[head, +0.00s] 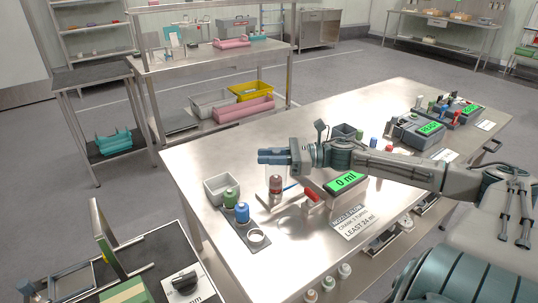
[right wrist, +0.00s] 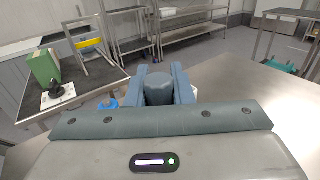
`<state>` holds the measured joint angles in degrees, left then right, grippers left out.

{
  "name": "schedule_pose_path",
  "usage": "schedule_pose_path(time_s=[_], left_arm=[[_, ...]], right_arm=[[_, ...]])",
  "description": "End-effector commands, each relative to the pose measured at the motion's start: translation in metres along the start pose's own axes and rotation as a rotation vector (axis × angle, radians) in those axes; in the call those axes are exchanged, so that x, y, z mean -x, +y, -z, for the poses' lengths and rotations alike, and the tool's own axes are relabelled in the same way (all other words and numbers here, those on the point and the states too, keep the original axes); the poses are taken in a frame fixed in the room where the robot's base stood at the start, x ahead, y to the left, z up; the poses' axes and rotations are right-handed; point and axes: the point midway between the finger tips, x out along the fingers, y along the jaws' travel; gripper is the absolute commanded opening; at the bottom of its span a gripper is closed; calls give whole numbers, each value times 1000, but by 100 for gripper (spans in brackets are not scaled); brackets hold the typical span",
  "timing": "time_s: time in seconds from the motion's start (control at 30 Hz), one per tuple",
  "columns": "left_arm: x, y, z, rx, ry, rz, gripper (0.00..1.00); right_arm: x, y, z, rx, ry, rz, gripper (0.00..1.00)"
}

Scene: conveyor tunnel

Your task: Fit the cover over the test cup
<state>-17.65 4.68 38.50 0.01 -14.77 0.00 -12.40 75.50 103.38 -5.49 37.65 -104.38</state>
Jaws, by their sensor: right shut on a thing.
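My right gripper (head: 272,157) reaches in from the right above the table and points left. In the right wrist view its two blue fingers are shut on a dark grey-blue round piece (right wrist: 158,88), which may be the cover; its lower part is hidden. A clear, cup-like piece with red in it (head: 275,185) stands upright on the table below the gripper, apart from it. It may be the test cup; I cannot tell for sure. My left gripper is in neither view.
A "0 ml" display (head: 345,181) and a red-handled tool (head: 312,195) are right of the clear piece.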

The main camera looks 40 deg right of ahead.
Motion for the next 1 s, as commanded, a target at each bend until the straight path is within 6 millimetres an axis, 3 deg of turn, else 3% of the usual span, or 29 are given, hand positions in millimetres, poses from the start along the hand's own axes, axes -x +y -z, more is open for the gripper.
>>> schedule_pose_path(time_s=[0.53,0.8,0.83,0.93,1.0], left_arm=[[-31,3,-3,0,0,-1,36],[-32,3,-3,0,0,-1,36],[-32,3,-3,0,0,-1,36],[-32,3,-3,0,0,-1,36],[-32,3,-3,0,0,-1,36]], right_arm=[[0,0,41,-1,-1,0,0],[0,0,44,-1,-1,0,0],[0,0,44,-1,-1,0,26],[0,0,44,-1,0,0,46],[0,0,44,-1,0,0,46]])
